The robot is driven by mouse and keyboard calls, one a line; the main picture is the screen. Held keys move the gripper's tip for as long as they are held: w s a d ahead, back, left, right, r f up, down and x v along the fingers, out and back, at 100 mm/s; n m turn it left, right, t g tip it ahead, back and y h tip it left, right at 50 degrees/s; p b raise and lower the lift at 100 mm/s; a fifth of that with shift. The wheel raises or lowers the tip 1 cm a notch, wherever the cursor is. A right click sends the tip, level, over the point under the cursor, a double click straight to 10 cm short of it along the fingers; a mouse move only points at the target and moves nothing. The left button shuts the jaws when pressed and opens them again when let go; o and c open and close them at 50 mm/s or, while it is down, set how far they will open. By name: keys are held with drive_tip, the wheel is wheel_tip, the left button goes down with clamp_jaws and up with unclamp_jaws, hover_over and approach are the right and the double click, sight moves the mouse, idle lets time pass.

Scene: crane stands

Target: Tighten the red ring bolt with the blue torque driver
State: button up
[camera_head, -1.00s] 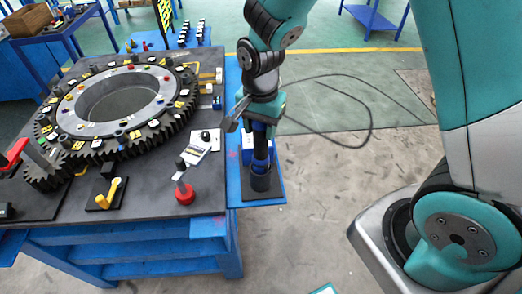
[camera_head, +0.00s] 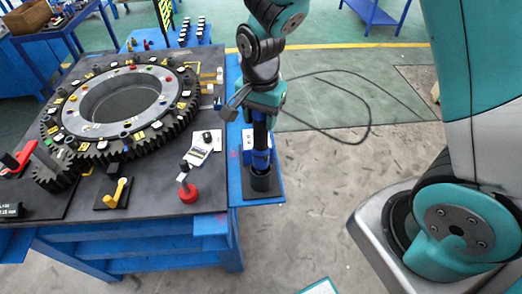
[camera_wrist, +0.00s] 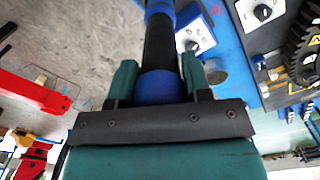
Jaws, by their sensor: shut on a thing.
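My gripper (camera_head: 262,98) is shut around the upper part of the blue torque driver (camera_head: 261,157). The driver is upright, with its lower end inside a dark round holder (camera_head: 264,182) at the table's right edge. In the wrist view the jaws (camera_wrist: 158,85) close on a blue part of the driver (camera_wrist: 160,88), with a black shaft section beyond. A small red bolt head (camera_head: 132,67) shows on the far side of the pale ring on the big gear (camera_head: 150,130). It is well left of my gripper.
A small pinion (camera_head: 52,172) meets the gear at left. Floor right of the table is largely clear.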

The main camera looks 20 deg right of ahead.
drive_tip(key=shift+r+p, duration=2.6)
drive_tip(key=shift+r, duration=0.75)
idle(0.6)
